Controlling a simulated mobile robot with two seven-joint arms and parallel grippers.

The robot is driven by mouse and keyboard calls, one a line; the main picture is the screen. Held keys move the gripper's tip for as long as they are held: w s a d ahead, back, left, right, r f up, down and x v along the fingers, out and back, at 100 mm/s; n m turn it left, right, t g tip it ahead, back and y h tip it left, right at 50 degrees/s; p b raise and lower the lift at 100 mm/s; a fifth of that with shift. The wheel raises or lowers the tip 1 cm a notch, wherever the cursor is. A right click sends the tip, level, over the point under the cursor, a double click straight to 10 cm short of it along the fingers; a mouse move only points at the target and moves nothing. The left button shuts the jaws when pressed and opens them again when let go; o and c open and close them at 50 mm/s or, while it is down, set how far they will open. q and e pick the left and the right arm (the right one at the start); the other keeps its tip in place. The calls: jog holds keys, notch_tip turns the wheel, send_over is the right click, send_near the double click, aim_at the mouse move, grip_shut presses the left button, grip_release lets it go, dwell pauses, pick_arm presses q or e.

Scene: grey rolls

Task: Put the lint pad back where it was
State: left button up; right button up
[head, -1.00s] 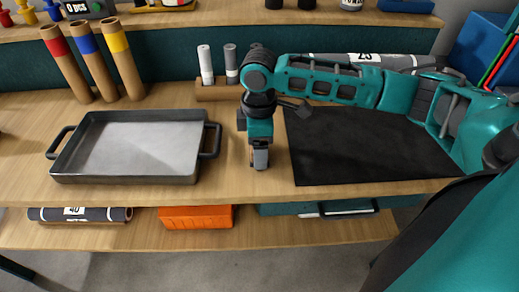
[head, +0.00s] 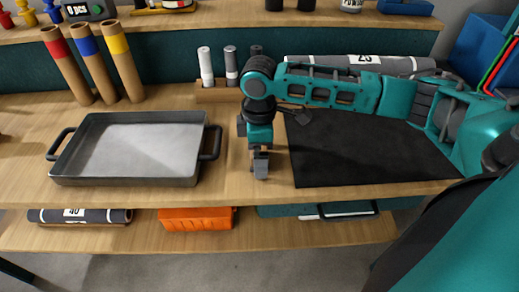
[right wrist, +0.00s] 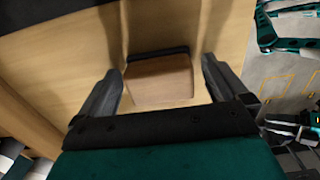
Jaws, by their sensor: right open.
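My right gripper (head: 260,174) points down over the bare table between the grey tray and the black mat. In the right wrist view its two fingers (right wrist: 166,88) are apart, with a wood-coloured block (right wrist: 160,82) with a dark strip along its far edge showing between them. This block may be the lint pad; I cannot tell for sure, nor whether the fingers touch it. In the head view I cannot make it out near the gripper. My left gripper is not in view.
A grey tray (head: 118,182) with side handles stands left of the gripper. A black mat (head: 365,150) lies to the right. Behind are a wooden rack (head: 215,94) with upright rolls and several capped tubes (head: 95,70). The lower shelf holds an orange box (head: 197,218).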

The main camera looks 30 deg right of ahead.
pick_arm(q)
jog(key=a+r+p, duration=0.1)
jog(key=p, duration=0.1)
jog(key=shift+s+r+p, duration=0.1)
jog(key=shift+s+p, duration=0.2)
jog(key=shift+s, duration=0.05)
pick_arm(e)
notch_tip(320, 180, up, 12)
jog(key=shift+r, duration=0.15)
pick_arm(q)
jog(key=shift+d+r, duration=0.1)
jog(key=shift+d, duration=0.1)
